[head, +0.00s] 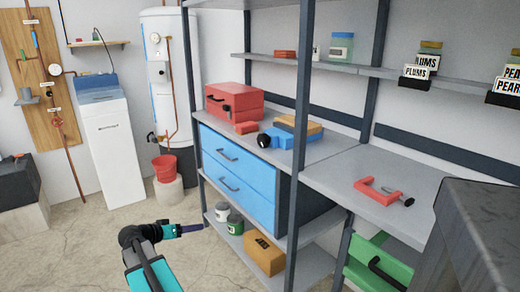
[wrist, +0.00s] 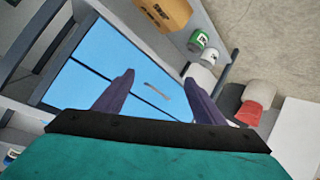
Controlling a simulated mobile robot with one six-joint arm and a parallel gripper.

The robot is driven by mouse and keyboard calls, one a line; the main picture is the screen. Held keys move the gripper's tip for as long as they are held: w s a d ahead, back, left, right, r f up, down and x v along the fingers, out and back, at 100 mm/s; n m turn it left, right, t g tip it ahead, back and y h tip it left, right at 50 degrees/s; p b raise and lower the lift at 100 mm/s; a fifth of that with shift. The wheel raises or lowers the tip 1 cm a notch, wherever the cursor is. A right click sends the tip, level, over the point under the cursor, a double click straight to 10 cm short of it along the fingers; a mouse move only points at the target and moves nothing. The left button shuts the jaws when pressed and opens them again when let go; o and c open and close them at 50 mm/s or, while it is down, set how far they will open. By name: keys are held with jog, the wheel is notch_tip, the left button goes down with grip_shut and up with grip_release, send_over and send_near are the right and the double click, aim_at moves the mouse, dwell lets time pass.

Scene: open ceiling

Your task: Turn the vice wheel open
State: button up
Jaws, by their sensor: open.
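A blue vice (head: 281,138) sits on the grey shelf top above the blue drawers. Its black wheel (head: 264,140) is at its left end, facing outward. A yellow-brown block (head: 302,124) shows at or just behind the vice; I cannot tell if it is clamped. My gripper (head: 200,227) is low in front of the shelving, apart from the vice and below its level. In the wrist view my gripper (wrist: 160,86) has its two fingers spread with nothing between them, facing the blue drawer fronts. The vice is not clearly seen in the wrist view.
The blue drawers (head: 238,170) and a dark shelf post (head: 300,150) stand near my gripper. A red toolbox (head: 234,101) is behind the vice. A red clamp (head: 380,191) lies on the right bench. A red bucket (head: 165,167) stands left. Open floor lies left of my arm.

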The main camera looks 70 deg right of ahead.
jog(key=s+d+r+m+g+h, duration=0.1)
jog(key=s+d+r+m, duration=0.2)
jog(key=d+r, duration=0.35)
jog(key=s+d+r+m+g+h, duration=0.1)
jog(key=s+d+r+m+h, duration=0.15)
jog(key=r, duration=0.65)
jog(key=m+g+b, duration=0.1)
jog(key=m+g, duration=0.2)
jog(key=m, duration=0.1)
send_near(261, 141)
jog(key=v, duration=0.5)
jog(key=shift+s+d+f+h, duration=0.2)
jog(key=shift+f+h, duration=0.15)
jog(key=shift+f, duration=0.2)
jog(key=b+x, duration=0.1)
jog(key=x, duration=1.2)
jog(key=shift+s+d, duration=0.25)
